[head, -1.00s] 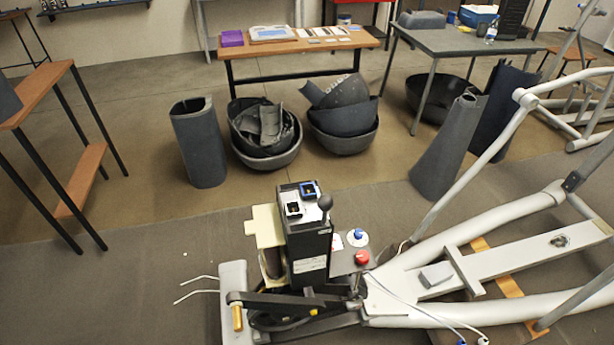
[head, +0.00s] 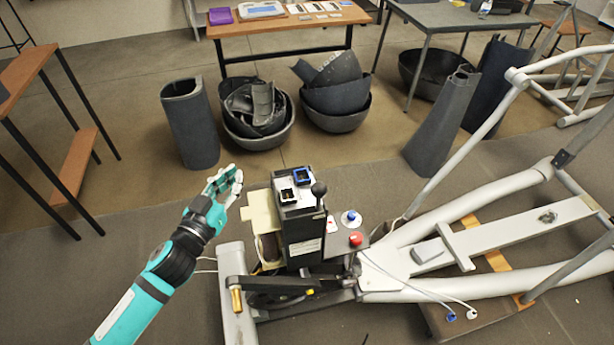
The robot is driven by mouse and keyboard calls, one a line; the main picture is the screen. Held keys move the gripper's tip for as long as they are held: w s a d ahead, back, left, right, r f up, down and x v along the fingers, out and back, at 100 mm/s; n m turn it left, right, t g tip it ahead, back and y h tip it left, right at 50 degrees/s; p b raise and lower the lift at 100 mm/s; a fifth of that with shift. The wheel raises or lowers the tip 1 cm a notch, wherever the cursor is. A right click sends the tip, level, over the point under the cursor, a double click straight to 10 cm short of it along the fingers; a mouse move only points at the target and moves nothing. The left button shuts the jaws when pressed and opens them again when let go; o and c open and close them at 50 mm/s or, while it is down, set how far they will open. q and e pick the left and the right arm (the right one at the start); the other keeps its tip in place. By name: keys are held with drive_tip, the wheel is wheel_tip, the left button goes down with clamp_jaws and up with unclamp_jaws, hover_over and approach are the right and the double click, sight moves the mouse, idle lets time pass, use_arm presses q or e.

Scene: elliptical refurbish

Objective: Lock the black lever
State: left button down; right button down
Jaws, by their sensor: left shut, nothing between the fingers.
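The black lever (head: 319,190) is a short stick with a round knob at the top right edge of the dark upright box (head: 306,243) on the elliptical machine. It stands roughly upright. My left gripper (head: 229,178), teal and white with a black wrist, is left of the box and apart from it. Its fingers are shut and hold nothing. My right gripper is not in view.
A blue-framed socket (head: 303,176) and a white one (head: 287,194) sit on the box top. A red button (head: 355,239) and a blue knob (head: 351,217) are to its right. The white elliptical frame (head: 520,217) fills the right. Grey tubs (head: 336,122) stand behind.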

use_arm(q)
drive_tip(key=s+d+r+m+g+h, duration=0.5)
drive_tip(key=d+r+m+g+h, duration=0.1)
drive_tip(key=m+g+h, duration=0.5)
drive_tip(key=shift+s+r+g+p, duration=0.25)
drive_tip(key=shift+r+g+p, duration=0.15)
drive_tip(key=shift+r, duration=0.25)
drive_tip(key=shift+d, duration=0.1)
drive_tip(key=p, duration=0.3)
hover_over(319, 193)
drive_tip(key=a, duration=0.3)
drive_tip(key=f, duration=0.4)
drive_tip(key=shift+d+f, duration=0.2)
drive_tip(key=shift+d, duration=0.1)
